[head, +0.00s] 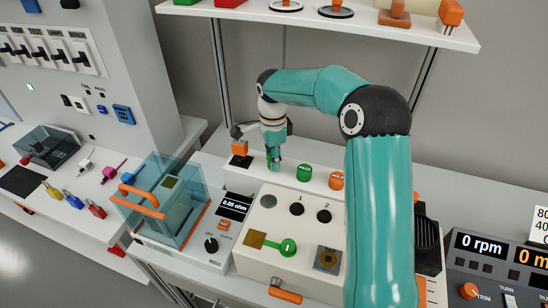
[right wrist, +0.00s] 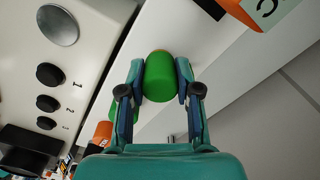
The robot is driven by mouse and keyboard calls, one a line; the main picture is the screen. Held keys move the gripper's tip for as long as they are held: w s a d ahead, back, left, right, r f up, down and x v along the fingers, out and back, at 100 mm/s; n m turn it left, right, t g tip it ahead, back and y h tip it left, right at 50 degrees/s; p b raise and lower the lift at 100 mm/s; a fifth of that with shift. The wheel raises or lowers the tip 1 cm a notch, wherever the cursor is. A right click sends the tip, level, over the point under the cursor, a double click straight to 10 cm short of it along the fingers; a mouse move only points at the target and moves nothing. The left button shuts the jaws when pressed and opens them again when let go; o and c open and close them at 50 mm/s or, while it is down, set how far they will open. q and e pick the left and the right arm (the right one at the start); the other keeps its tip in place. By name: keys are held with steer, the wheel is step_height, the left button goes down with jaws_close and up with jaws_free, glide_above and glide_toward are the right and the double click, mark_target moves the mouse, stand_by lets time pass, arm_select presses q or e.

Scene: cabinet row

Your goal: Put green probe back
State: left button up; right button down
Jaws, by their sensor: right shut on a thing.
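My right gripper (head: 272,160) reaches down over the white ledge behind the beige test box. In the right wrist view my right gripper (right wrist: 159,88) is shut on a green cylinder, which looks like the green probe (right wrist: 160,80), one finger on each side. Its lower end is hidden. A green holder (head: 304,172) and an orange holder (head: 336,180) stand on the ledge to the right of the gripper, apart from it. My left gripper is not in view.
The beige box (head: 290,215) carries black sockets, a green ring and a TAP pad (head: 327,259). A clear teal case (head: 163,200) stands left of it. A black and orange block (head: 240,150) sits just left of the gripper. A shelf (head: 320,22) hangs above.

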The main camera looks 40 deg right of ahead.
steer(key=shift+f, duration=0.2)
steer(key=c, duration=0.8)
jaws_free()
steer(key=shift+f, duration=0.1)
step_height(320, 180, up, 12)
stand_by(0.3)
